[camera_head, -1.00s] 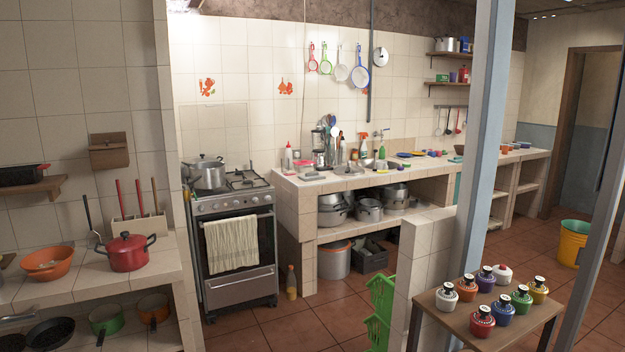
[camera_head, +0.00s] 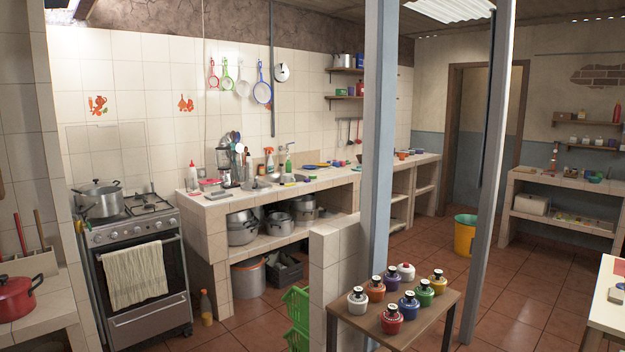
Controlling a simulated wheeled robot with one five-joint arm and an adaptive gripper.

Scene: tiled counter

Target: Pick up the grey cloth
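A pale, cream-looking cloth (camera_head: 135,275) hangs over the oven door handle of the stove at the left. I cannot tell whether this is the grey cloth. A small flat greyish item (camera_head: 215,195) lies near the left end of the tiled counter (camera_head: 205,208); it is too small to tell whether it is cloth. No other clearly grey cloth shows. My gripper is not in view.
The stove (camera_head: 135,235) carries a steel pot (camera_head: 99,201). A low tiled wall (camera_head: 335,265) and blue-grey posts (camera_head: 379,150) stand in front of the counter. A small table (camera_head: 395,318) with several colored jars is near. A yellow bucket (camera_head: 465,238) stands on open floor (camera_head: 510,290).

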